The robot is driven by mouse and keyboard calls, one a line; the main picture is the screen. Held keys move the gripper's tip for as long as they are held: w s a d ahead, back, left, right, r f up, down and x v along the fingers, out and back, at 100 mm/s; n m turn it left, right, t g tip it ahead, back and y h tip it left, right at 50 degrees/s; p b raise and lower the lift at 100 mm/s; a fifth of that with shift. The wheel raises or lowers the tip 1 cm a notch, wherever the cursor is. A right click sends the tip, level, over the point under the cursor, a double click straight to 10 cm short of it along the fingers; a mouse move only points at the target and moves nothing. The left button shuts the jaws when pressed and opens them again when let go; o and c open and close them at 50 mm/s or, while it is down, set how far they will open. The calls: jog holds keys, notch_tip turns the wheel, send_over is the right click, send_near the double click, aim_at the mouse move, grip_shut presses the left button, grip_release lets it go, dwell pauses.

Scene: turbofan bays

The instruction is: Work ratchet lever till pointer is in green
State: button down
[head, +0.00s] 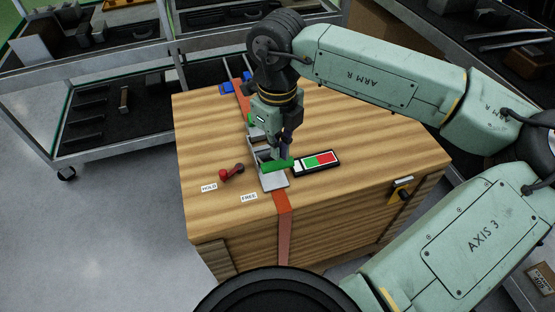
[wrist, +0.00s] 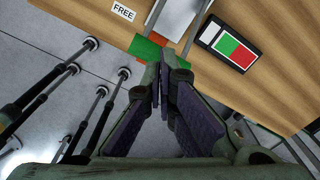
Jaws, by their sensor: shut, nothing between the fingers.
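The ratchet (head: 273,182) is a grey metal frame on an orange strap (head: 283,225) over a wooden crate. Its green lever (head: 272,166) lies across the frame and also shows in the wrist view (wrist: 145,49). To its right is a dark gauge (head: 318,162) with white, green and red fields, also in the wrist view (wrist: 231,45); I cannot make out its pointer. My gripper (head: 281,154) is shut and empty, pointing down right by the green lever. In the wrist view its fingertips (wrist: 164,68) are close to the lever; contact is unclear.
A red-knobbed switch (head: 230,173) sits left of the ratchet, near the HOLD label (head: 209,188) and FREE label (head: 249,196). A yellow-and-black fitting (head: 402,190) is on the crate's right side. Shelves with parts stand behind. The crate top (head: 205,125) is clear at the left.

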jog(key=shift+f, duration=0.1)
dwell(0.3)
jog(key=shift+f+b, duration=4.35)
jog(key=shift+b, duration=0.4)
jog(key=shift+r+p, duration=2.8)
jog(key=shift+r, duration=2.4)
